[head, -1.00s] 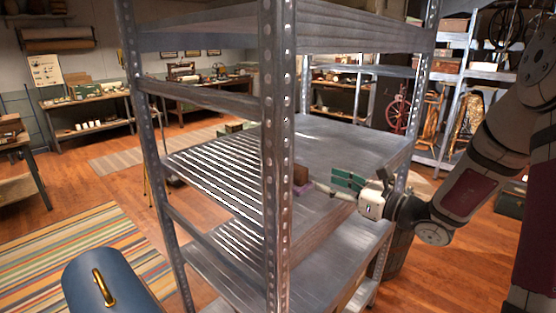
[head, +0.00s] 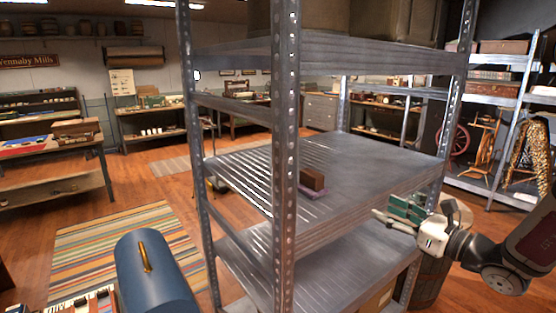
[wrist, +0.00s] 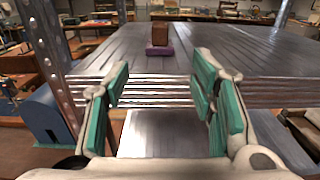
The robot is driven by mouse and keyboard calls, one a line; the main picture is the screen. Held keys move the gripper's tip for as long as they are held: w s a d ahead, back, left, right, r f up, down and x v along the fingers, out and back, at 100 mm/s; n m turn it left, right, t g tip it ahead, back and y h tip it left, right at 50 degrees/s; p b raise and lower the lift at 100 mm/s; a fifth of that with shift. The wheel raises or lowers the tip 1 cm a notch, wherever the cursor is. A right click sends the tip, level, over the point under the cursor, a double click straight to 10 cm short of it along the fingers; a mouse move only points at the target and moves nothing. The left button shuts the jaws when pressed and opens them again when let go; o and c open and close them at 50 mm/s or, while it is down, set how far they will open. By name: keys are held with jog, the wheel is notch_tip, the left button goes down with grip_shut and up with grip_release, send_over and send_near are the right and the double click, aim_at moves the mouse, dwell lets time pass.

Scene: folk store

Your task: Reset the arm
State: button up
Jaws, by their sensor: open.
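My gripper (head: 400,213) is at the right front of the metal shelf unit (head: 285,150), outside its front edge. In the wrist view my gripper (wrist: 162,110) has its green-padded fingers wide apart with nothing between them. A brown block (head: 312,179) rests on a purple base (head: 313,193) on the middle shelf, apart from my gripper. In the wrist view the brown block (wrist: 160,34) and purple base (wrist: 159,50) stand ahead, beyond the shelf's front edge.
The unit's perforated posts and upper shelf (head: 380,52) are close to my arm. A wooden barrel (head: 430,280) stands below my gripper. A blue rounded case (head: 155,275) is at the lower left. A striped rug (head: 85,250) lies on open floor.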

jog(key=s+a+r+n+g, duration=0.2)
jog(key=s+a+n+g, duration=0.9)
jog(key=s+a+n, duration=0.55)
jog(key=s+d+r+n+t+h+b, duration=0.1)
jog(key=s+d+r+n+t+h, duration=0.1)
jog(key=s+d+n+h, duration=0.7)
jog(key=s+r+n+h, duration=0.1)
jog(key=s+n, duration=0.2)
jog(key=shift+s+d+r+h, duration=0.3)
jog(key=shift+s+r, duration=0.05)
jog(key=shift+s, duration=0.05)
